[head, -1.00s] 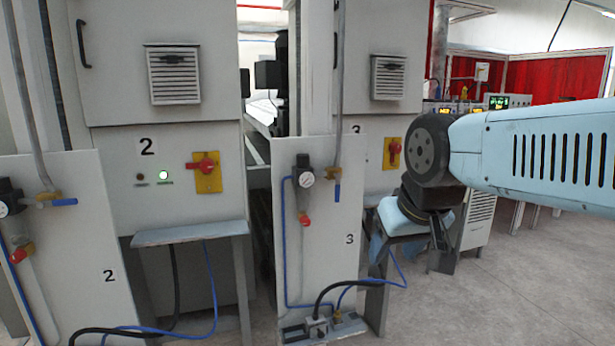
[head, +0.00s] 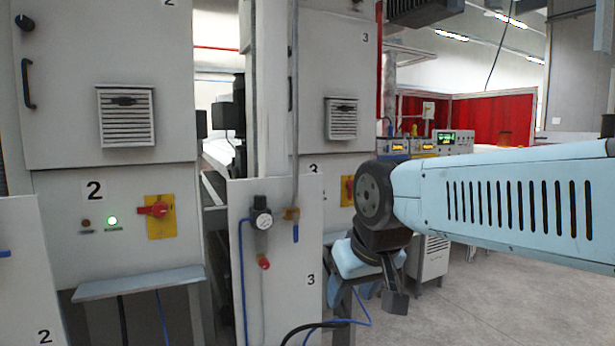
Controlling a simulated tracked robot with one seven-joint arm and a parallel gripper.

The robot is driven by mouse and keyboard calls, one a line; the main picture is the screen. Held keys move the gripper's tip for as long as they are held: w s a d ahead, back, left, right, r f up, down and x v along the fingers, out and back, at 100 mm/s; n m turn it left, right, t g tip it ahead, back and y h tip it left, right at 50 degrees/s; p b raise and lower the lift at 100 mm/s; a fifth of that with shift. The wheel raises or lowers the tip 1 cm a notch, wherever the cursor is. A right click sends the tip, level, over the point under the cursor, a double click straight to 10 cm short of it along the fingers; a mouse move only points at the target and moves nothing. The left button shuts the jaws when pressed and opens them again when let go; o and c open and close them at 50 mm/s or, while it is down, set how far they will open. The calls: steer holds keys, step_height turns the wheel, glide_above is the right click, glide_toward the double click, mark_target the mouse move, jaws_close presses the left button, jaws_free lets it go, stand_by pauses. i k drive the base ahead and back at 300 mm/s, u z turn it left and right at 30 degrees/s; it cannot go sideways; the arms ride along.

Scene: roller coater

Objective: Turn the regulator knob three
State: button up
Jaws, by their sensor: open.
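The regulator of station three (head: 261,213) is on the upper part of the light grey panel marked 3 (head: 290,250). It has a dark knob on top (head: 260,201) and a round white gauge (head: 264,221). My gripper (head: 395,301) shows only in part, as a dark piece below my bent arm, to the right of this panel. It is open and apart from the knob. Its fingertips cannot be made out clearly.
A red fitting (head: 264,263) hangs below the regulator, and a blue-handled valve (head: 295,230) is beside it. A machine marked 2 with a red switch (head: 157,209) stands left. A small table (head: 140,283) stands before it. Floor on the right is open.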

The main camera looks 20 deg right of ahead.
mark_target(259, 200)
steer(key=u, duration=1.5)
steer(key=i, duration=0.1)
steer(key=z, duration=3.4)
steer(key=i, duration=0.7)
steer(key=u, duration=1.55)
